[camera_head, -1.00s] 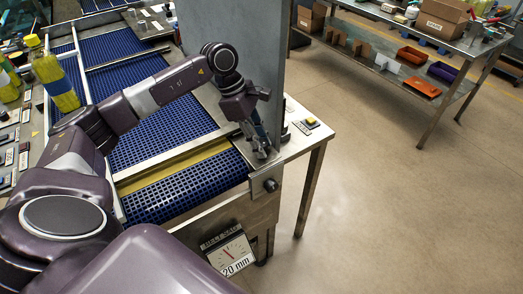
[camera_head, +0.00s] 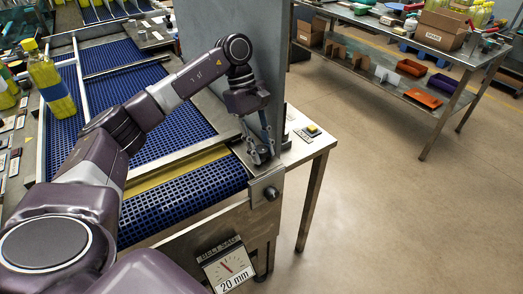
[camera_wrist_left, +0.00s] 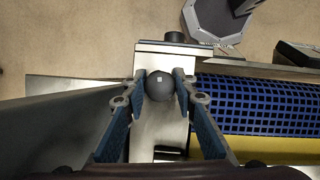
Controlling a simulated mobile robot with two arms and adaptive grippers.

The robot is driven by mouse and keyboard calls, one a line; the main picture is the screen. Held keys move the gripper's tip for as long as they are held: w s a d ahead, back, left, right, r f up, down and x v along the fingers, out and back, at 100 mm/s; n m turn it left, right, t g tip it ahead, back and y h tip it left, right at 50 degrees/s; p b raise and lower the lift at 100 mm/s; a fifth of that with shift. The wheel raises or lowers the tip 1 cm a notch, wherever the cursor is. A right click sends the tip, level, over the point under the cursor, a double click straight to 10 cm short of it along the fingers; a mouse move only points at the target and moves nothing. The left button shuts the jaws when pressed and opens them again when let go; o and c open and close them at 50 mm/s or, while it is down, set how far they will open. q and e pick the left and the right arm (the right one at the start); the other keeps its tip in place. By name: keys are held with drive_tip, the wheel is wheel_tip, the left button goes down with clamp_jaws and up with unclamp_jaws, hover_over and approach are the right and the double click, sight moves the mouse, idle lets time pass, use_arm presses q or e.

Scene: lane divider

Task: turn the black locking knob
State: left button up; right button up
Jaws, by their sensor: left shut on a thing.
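The black locking knob (camera_wrist_left: 160,86) shows in the left wrist view as a round dark knob with a small pale mark on top. It sits on a metal plate (camera_wrist_left: 160,124) at the belt's edge. My left gripper (camera_wrist_left: 161,88) is shut on it, one finger on each side. In the head view my left gripper (camera_head: 262,155) points down at the end of the conveyor, beside the grey upright panel (camera_head: 236,65). The fingers largely hide the knob there. My right gripper is in neither view.
A second dark knob (camera_head: 271,193) sticks out of the conveyor's end plate. A belt sag gauge (camera_head: 226,266) hangs below it. The blue belt (camera_head: 185,200) and yellow strip (camera_head: 180,174) lie left of the gripper. A small side table (camera_head: 308,146) stands at right.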

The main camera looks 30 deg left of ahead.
use_arm(q)
drive_tip(key=shift+w+a+r, duration=0.1)
drive_tip(key=shift+w+r, duration=0.05)
drive_tip(key=shift+r, duration=0.1)
drive_tip(key=o, duration=0.8)
drive_tip(key=shift+c, duration=0.2)
drive_tip(key=o, duration=0.4)
drive_tip(key=shift+f, duration=0.1)
drive_tip(key=v, duration=1.2)
